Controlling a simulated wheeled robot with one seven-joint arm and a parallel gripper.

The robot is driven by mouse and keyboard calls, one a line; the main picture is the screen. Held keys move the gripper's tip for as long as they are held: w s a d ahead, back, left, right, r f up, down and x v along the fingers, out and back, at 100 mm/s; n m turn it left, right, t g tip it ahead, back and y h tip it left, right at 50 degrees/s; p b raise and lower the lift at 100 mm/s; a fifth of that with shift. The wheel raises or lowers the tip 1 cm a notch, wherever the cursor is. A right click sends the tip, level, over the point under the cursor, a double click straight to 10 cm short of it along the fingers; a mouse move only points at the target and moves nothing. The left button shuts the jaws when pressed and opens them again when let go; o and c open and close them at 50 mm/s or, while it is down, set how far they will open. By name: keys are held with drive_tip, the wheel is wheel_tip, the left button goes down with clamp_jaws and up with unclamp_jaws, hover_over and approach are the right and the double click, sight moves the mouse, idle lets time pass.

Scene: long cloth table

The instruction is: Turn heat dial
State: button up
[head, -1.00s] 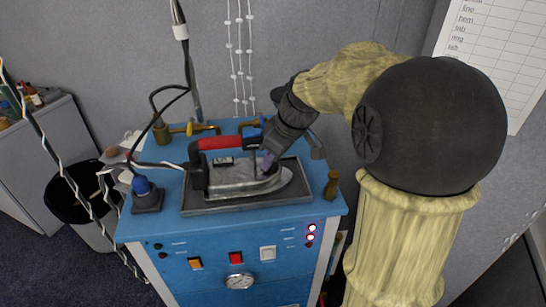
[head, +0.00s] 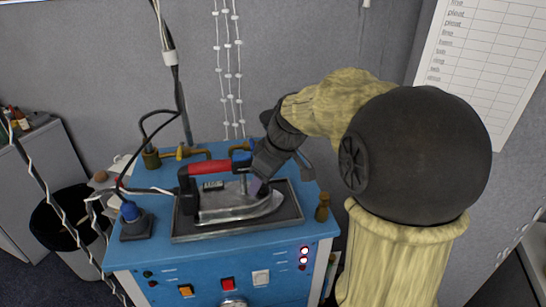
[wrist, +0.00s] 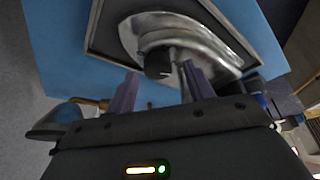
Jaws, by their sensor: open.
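The iron (head: 240,207) lies on a dark tray (head: 190,236) on top of the blue station, its red handle (head: 210,168) to the left and its tip to the right. My gripper (head: 257,186) reaches down from the back right over the iron's front part. In the wrist view my gripper (wrist: 160,90) is open, its two purple fingers apart. A short black dial-like knob (wrist: 158,64) shows between and just beyond the fingers, beside a thin metal post (wrist: 180,62). I see no contact with the knob. In the head view my gripper appears to hide the knob.
The blue station (head: 200,262) has lit red lamps and coloured switches in front. Brass pipes (head: 183,152) stand behind the iron. A black-lined bin (head: 62,215) stands left.

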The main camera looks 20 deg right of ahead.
drive_tip(key=v, duration=1.7)
drive_tip(key=shift+w, duration=0.1)
